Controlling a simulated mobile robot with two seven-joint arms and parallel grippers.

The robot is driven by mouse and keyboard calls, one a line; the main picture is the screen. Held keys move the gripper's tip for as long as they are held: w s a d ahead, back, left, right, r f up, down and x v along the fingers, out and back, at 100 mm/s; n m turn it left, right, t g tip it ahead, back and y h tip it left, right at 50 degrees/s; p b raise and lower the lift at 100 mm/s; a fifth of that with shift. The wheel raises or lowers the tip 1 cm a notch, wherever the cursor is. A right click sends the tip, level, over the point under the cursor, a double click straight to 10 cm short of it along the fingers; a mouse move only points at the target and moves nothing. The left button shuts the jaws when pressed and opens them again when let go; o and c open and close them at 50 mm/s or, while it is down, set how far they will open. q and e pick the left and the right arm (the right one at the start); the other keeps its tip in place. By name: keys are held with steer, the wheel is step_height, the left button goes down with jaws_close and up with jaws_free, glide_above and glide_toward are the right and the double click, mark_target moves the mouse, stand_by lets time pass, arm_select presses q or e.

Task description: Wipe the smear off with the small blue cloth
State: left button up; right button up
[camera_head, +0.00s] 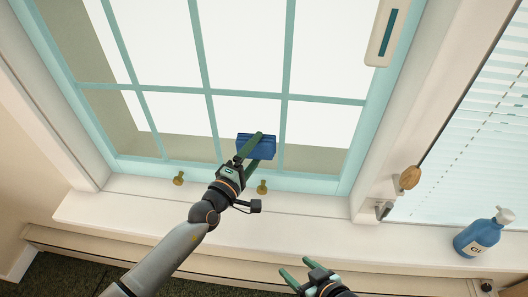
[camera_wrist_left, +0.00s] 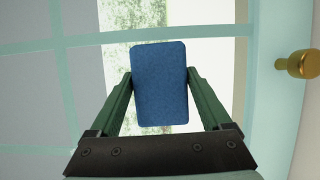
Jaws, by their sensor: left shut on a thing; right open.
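The small blue cloth (camera_head: 262,148) is a folded pad at the lower middle of the window (camera_head: 251,107). My left gripper (camera_head: 250,146) is shut on it. In the left wrist view the cloth (camera_wrist_left: 159,84) sits between the two green fingers, in front of the window panes; I cannot tell whether it touches the glass. No smear is clearly visible; the cloth and gripper hide part of the window. My right gripper (camera_head: 296,274) is open and empty at the bottom, below the sill.
Brass knobs (camera_head: 178,178) (camera_head: 262,187) stand at the window's lower edge. The white sill (camera_head: 300,225) is mostly clear. A blue pump bottle (camera_head: 478,236) stands at the right. A wooden knob (camera_head: 409,178) and blinds (camera_head: 480,150) are right of the window.

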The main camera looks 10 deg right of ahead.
mark_target(238, 150)
arm_select(q)
steer(key=shift+w+a+b, duration=0.2)
steer(key=shift+a+b, duration=0.05)
steer(key=shift+a, duration=0.45)
steer(key=shift+w+a+b, duration=0.2)
steer(key=shift+w+a, duration=0.05)
steer(key=shift+a, duration=0.45)
steer(key=shift+w+a+b, duration=0.2)
steer(key=shift+a+b, duration=0.05)
steer(key=shift+a, duration=0.45)
steer(key=shift+w+a+b, duration=0.25)
steer(key=shift+a+b, duration=0.2)
steer(key=shift+a, duration=0.15)
steer(key=shift+w+a+b, duration=0.25)
steer(key=shift+a+b, duration=0.2)
steer(key=shift+a, duration=0.15)
steer(key=shift+w+a, duration=0.15)
steer(key=shift+a, duration=0.3)
steer(key=shift+a+r, duration=0.1)
steer(key=shift+r, duration=0.05)
steer(key=shift+w, duration=0.1)
